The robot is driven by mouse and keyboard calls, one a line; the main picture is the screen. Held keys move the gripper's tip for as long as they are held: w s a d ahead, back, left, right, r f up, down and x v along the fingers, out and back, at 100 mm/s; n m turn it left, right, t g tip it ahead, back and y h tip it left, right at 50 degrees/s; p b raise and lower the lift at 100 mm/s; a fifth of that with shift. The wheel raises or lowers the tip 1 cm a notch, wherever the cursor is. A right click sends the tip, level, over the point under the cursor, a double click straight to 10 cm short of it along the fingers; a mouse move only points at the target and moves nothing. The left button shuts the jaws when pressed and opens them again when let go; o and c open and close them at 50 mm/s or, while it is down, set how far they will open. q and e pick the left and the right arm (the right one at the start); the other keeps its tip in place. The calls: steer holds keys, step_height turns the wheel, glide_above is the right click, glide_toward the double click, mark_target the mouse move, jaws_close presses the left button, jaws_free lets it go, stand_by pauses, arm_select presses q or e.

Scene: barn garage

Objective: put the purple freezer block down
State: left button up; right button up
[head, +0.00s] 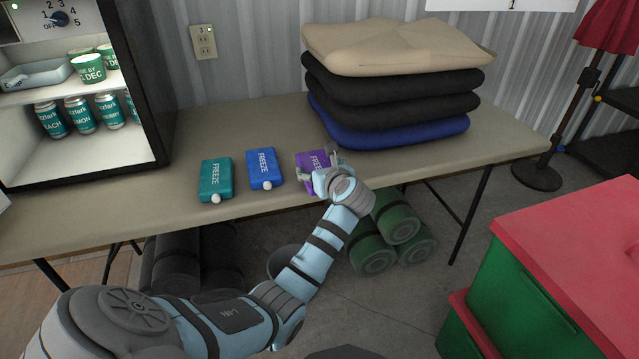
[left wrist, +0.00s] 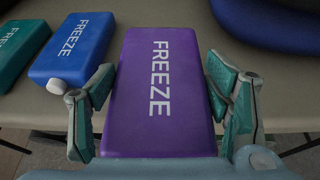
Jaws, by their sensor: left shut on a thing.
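The purple freezer block (head: 312,161) is at the table's front edge, right of the blue block, with "FREEZE" printed on it. My left gripper (head: 325,176) is shut on it. In the left wrist view the purple block (left wrist: 158,85) lies between the two green-padded fingers of the left gripper (left wrist: 160,105). Its near end is hidden by the gripper. I cannot tell whether the block touches the table or is just above it. My right gripper is not in view.
A blue freezer block (head: 263,168) and a teal one (head: 215,178) lie to the left on the table (head: 140,212). Folded blankets (head: 390,85) are stacked behind. An open fridge (head: 80,165) with cans stands at left. Red-lidded green bins (head: 560,260) stand at right.

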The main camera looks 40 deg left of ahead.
arm_select(q)
step_height(320, 180, down, 2)
steer(key=shift+f+b, duration=0.15)
steer(key=shift+b, duration=0.15)
steer(key=shift+f, duration=0.1)
steer(key=o, duration=1.5)
steer(key=shift+o, duration=0.2)
steer(key=p+v, duration=0.5)
steer(key=v, duration=0.7)
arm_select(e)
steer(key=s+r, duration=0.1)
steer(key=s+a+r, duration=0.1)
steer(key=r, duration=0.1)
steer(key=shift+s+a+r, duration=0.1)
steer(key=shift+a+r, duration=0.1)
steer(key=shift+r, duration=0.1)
arm_select(q)
steer(key=shift+r, duration=0.2)
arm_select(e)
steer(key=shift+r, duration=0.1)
